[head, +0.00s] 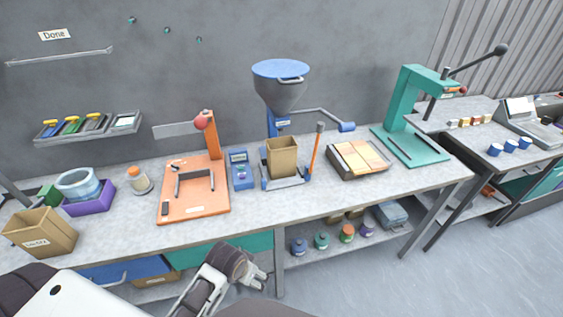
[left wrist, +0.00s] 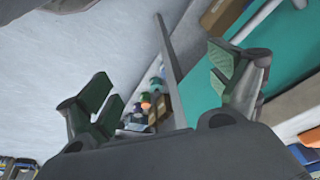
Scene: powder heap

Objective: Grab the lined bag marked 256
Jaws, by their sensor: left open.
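A tan open-topped bag (head: 282,157) stands upright under the funnel of the blue hopper, on a small stand on the bench. No 256 marking can be read on it. My left gripper (head: 262,278) is low in front of the bench's front edge, below and apart from the bag. In the left wrist view the left gripper (left wrist: 163,88) has its fingers wide apart with nothing between them. The bag cannot be made out in that view. My right gripper does not show.
The grey hopper (head: 280,92) hangs over the bag, with an orange-handled lever at its right. An orange board (head: 195,204) lies left, a green press (head: 405,145) stands right. A labelled tan bin (head: 40,232) is far left. Several jars sit on the lower shelf.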

